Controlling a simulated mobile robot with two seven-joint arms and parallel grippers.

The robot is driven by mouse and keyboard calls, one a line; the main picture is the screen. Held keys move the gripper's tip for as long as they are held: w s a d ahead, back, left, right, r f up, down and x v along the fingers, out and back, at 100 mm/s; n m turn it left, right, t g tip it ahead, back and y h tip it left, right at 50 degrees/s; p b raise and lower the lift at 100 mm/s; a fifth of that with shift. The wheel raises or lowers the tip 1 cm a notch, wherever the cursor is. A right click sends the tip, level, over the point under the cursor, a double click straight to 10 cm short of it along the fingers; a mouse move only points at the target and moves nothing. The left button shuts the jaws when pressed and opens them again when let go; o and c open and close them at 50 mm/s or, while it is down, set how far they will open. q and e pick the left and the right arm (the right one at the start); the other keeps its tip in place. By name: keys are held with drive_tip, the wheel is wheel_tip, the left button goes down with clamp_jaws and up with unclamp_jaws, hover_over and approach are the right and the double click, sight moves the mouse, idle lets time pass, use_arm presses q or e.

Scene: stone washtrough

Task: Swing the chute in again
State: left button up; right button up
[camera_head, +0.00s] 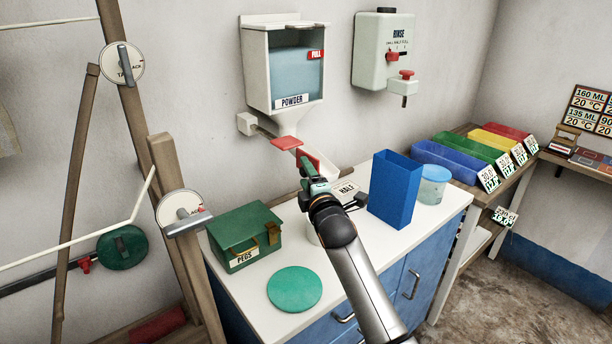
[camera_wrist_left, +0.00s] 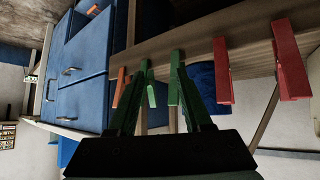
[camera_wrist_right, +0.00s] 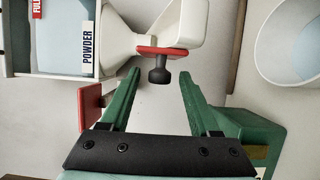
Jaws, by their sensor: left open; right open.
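The powder dispenser (camera_head: 284,62) hangs on the wall, its funnel (camera_head: 288,118) pointing down. The white chute (camera_head: 320,163) sits low and to the right of the funnel mouth; it also shows in the right wrist view (camera_wrist_right: 184,22). On the chute is a red plate (camera_wrist_right: 161,50) with a black knob (camera_wrist_right: 159,74). My right gripper (camera_head: 310,176) is open and close to the chute. In the right wrist view its fingers (camera_wrist_right: 158,80) stand apart on either side of the knob, apparently not touching it. My left gripper (camera_wrist_left: 161,62) is open, outside the head view, facing hanging pegs.
A red tab (camera_head: 286,142) lies under the funnel. Below, the counter holds a green pegs box (camera_head: 243,238), a green disc (camera_head: 295,288), a blue bin (camera_head: 394,188) and a lidded tub (camera_head: 434,184). Red pegs (camera_wrist_left: 222,70) hang on a wooden rail (camera_wrist_left: 190,38) near my left gripper.

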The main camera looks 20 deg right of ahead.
drive_tip(key=shift+c, duration=0.4)
clamp_jaws()
idle(1.1)
